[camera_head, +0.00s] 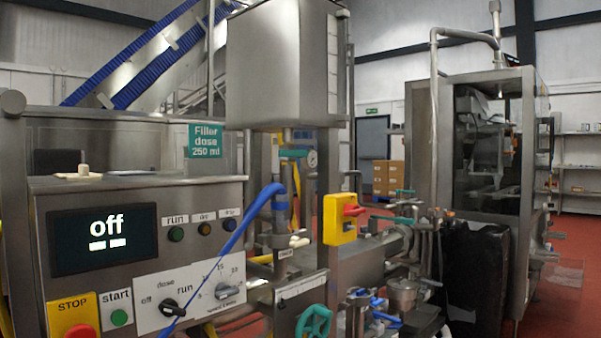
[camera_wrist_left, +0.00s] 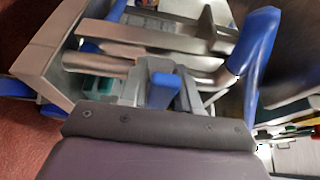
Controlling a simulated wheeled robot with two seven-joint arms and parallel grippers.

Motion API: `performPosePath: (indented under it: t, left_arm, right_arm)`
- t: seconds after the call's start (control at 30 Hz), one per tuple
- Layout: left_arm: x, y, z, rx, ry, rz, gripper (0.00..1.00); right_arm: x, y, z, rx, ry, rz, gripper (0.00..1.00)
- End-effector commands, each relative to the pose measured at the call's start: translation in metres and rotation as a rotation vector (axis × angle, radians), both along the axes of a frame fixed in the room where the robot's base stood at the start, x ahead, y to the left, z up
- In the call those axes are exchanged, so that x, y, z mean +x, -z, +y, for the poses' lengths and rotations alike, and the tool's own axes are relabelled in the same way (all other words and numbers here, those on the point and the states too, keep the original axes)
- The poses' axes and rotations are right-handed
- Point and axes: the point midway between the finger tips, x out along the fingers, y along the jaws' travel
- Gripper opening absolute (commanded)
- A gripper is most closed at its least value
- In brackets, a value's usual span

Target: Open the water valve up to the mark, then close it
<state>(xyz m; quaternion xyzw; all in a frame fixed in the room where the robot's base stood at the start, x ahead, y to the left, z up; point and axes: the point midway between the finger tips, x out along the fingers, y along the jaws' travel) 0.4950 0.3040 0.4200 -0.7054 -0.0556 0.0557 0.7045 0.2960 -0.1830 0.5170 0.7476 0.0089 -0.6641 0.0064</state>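No part is plainly labelled as the water valve. Candidates in the head view are a teal handwheel (camera_head: 313,321) at the bottom centre, a teal lever (camera_head: 293,153) on the upright pipe, and small blue handles (camera_head: 384,312) low right of centre. The left wrist view shows a blue block-like part (camera_wrist_left: 162,91) among metal pipes, with a thick blue hose (camera_wrist_left: 256,42) on its right. I cannot make out an opening mark. Neither gripper shows in the head view.
A control panel with an "off" screen (camera_head: 104,236) and a dial plate (camera_head: 190,292) stands at left. The blue hose (camera_head: 240,233) crosses in front of it. A yellow box with red switch (camera_head: 341,230) is at centre. Red floor (camera_head: 566,300) is clear at right.

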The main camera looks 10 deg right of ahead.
Motion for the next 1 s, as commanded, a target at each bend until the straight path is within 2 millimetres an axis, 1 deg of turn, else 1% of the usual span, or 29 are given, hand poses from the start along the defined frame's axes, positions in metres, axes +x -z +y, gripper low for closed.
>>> performPosePath:
  t: [0.03,0.07,0.1,0.37,0.47,0.7,0.83,1.0]
  left_arm:
    - [0.000,0.000,0.000,0.000,0.000,0.000,0.13]
    - [0.000,0.000,0.000,0.000,0.000,0.000,0.03]
    - [0.000,0.000,0.000,0.000,0.000,0.000,0.01]
    - [0.000,0.000,0.000,0.000,0.000,0.000,0.01]
    - [0.000,-0.004,0.000,0.019,-0.001,0.012,0.01]
    - [0.000,-0.013,-0.001,0.141,-0.001,0.088,0.01]
    - [0.000,-0.012,-0.001,0.182,-0.001,0.113,0.01]
    - [0.000,-0.011,-0.001,0.190,0.000,0.117,0.01]
  right_arm:
    - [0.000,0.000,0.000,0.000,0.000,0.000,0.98]
    - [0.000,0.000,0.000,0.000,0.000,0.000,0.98]
    - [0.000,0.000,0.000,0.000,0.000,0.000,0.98]
    - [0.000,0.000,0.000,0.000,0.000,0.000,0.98]
    - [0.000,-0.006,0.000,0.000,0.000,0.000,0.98]
    - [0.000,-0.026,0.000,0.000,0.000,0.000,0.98]
    - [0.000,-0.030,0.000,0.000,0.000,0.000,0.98]
    - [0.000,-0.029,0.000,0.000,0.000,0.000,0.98]
